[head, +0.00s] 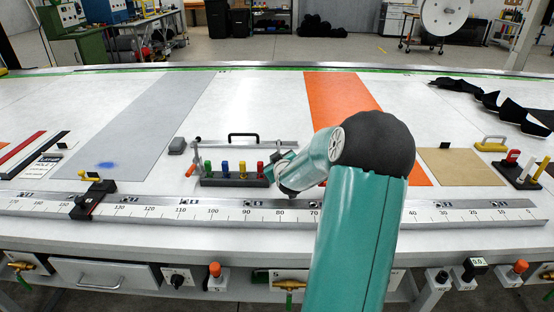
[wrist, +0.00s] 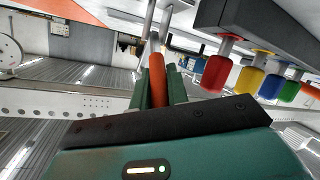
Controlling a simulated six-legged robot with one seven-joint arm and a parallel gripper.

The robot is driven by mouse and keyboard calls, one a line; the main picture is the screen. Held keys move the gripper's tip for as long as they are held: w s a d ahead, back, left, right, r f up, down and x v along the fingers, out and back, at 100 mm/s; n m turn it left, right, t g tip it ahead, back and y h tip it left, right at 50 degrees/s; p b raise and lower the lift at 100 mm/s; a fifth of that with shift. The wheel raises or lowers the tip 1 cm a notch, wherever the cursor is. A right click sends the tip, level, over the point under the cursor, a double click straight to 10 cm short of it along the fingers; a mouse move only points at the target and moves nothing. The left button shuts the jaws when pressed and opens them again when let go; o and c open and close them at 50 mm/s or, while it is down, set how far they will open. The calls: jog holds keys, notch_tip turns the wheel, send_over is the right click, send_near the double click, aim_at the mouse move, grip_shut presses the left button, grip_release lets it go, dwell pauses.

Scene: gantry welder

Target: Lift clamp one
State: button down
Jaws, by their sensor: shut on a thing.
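My gripper (head: 277,168) is at the right end of the peg rack in the head view, with its fingertips partly hidden by the wrist. In the wrist view my gripper (wrist: 160,82) is shut on the orange handle of a clamp (wrist: 157,78). Metal rods of this clamp run on beyond the fingers. In the head view, metal clamp bars (head: 220,142) lie behind the rack, and another orange handle (head: 190,170) shows at their left end. I cannot tell whether the held clamp is clear of the table.
The black rack (head: 234,181) with green, blue, yellow and red tops stands just left of my gripper; it is close by in the wrist view (wrist: 275,30). A long ruler rail (head: 240,213) runs along the front. An orange strip (head: 340,95) lies behind my arm.

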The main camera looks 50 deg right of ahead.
jog(key=shift+r, duration=0.1)
jog(key=c, duration=1.4)
grip_release()
jog(key=shift+d, duration=0.1)
jog(key=shift+o, duration=0.2)
jog(key=v, duration=1.3)
jog(key=shift+s+a, duration=0.3)
jog(key=shift+c, duration=0.5)
